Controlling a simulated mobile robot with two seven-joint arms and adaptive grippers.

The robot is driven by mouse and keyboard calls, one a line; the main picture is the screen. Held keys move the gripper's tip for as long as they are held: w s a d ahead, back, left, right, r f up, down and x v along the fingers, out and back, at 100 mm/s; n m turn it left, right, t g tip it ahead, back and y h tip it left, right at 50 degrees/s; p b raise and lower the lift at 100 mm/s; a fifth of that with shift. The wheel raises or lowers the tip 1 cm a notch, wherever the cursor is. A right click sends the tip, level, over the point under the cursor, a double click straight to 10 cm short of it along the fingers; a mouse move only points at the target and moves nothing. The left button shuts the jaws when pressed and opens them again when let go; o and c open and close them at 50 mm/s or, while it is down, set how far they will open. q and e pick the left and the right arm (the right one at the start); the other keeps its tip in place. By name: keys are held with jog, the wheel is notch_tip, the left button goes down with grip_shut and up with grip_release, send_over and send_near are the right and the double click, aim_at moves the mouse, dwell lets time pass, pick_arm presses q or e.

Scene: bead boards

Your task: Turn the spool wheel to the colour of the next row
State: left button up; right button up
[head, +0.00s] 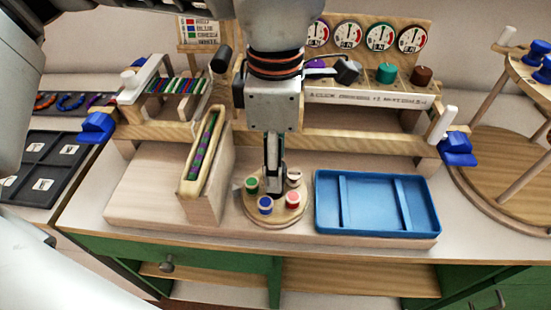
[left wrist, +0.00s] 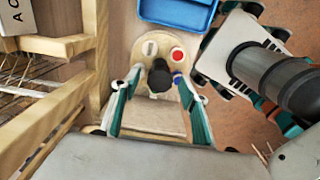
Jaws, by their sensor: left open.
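The spool wheel (head: 276,216) is a round wooden disc on the bench board. It carries a green spool (head: 251,186), a white spool (head: 293,177), a blue spool (head: 265,205) and a red spool (head: 292,201). My left gripper (head: 273,188) points down over the wheel's middle. In the left wrist view its open fingers stand either side of a black knob (left wrist: 160,76) at the wheel's centre; contact cannot be told. A colour card (head: 203,30) at the back lists red, blue, green, white. My right gripper is out of view.
A blue tray (head: 434,222) sits right of the wheel. A wooden holder with a green and purple bead strip (head: 205,150) stands close on the left. Behind are a frame with coloured rows (head: 178,85), a wooden rail, and dials (head: 379,37).

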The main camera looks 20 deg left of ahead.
pick_arm(q)
notch_tip(320, 180, up, 12)
jog(key=shift+f, duration=0.15)
dwell(0.7)
